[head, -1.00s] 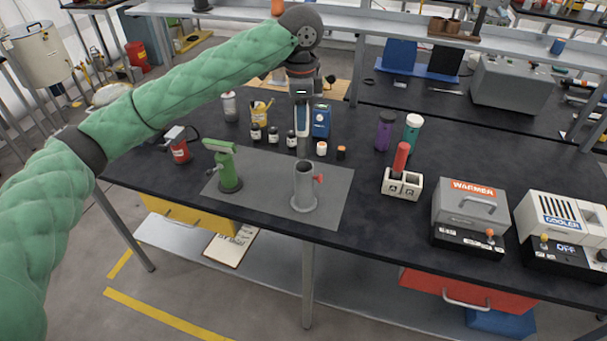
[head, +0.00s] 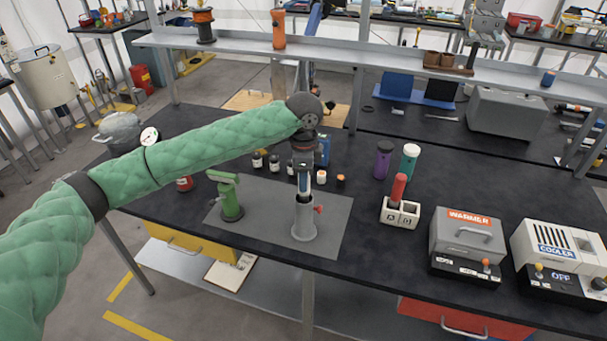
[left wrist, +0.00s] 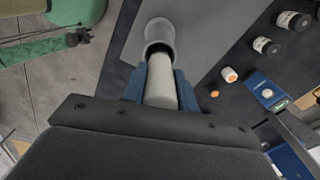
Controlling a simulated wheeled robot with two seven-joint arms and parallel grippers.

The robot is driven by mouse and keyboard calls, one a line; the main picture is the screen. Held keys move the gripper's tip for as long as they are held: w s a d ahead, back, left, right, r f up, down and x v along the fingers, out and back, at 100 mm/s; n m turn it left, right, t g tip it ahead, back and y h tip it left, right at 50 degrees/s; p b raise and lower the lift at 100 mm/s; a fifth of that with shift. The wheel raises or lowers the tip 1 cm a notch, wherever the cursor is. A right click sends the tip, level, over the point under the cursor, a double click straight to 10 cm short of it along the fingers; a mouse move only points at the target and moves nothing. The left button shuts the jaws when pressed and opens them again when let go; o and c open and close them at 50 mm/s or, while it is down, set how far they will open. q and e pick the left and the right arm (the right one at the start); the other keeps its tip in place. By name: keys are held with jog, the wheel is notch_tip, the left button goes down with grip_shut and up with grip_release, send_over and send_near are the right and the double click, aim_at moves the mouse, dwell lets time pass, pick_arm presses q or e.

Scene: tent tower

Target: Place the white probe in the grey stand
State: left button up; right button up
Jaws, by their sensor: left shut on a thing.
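The grey stand (head: 303,226) is an upright tube on a round foot with a red knob at its side, standing on a grey mat. My left gripper (head: 304,188) is directly above it, pointing down. In the left wrist view its blue fingers (left wrist: 160,92) are shut on the white probe (left wrist: 161,78). The probe's far end is at the open mouth of the grey stand (left wrist: 157,30), lined up with it. I cannot tell whether the tip is inside the rim or just above it. My right gripper is not in view.
A green hand-pump-like device (head: 230,198) stands left of the stand on the grey mat (head: 265,205). Several small bottles stand behind. A white block (head: 400,212) with a red-handled item, the warmer (head: 466,240) and the cooler (head: 560,255) are to the right.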

pick_arm(q)
jog(key=shift+f, duration=0.15)
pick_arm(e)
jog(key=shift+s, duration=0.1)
pick_arm(q)
jog(key=o, duration=1.1)
jog(key=shift+c, duration=0.2)
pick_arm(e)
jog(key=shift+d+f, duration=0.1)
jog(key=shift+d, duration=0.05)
pick_arm(q)
jog(key=shift+r, duration=0.2)
notch_tip(320, 180, up, 2)
jog(key=shift+r+b, duration=0.1)
jog(key=shift+b, duration=0.75)
notch_tip(320, 180, up, 8)
jog(key=b, duration=0.3)
jog(key=shift+r, duration=0.8)
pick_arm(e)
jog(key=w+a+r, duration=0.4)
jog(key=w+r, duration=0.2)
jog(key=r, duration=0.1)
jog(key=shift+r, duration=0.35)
